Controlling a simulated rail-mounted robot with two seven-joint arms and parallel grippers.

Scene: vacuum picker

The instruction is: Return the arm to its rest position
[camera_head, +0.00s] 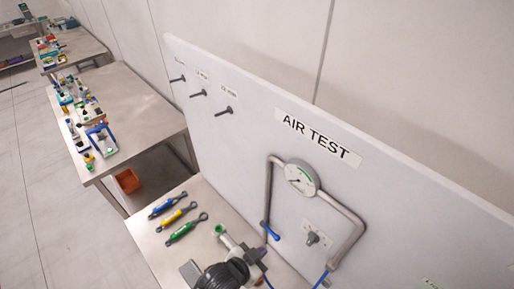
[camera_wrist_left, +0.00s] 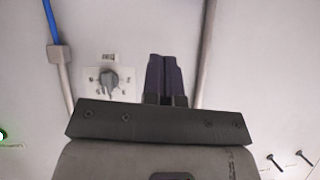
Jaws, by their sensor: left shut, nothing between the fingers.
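My left gripper (camera_head: 257,254) is low in the head view, in front of the panel, close to the foot of the left pipe and the blue valve handle. In the left wrist view its two dark fingers (camera_wrist_left: 164,78) lie together, shut with nothing between them. They appear between a grey knob on a plate (camera_wrist_left: 110,82) and a pipe (camera_wrist_left: 205,55). I cannot tell how far the fingertips are from the panel. My right gripper is in neither view.
The AIR TEST panel (camera_head: 240,139) bears a gauge (camera_head: 301,179), a pipe loop, a blue valve handle (camera_head: 270,231) and several pegs. Blue, yellow and green tools (camera_head: 180,213) lie on the near bench. Farther benches (camera_head: 130,100) hold parts. An orange bin (camera_head: 127,180) sits below.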

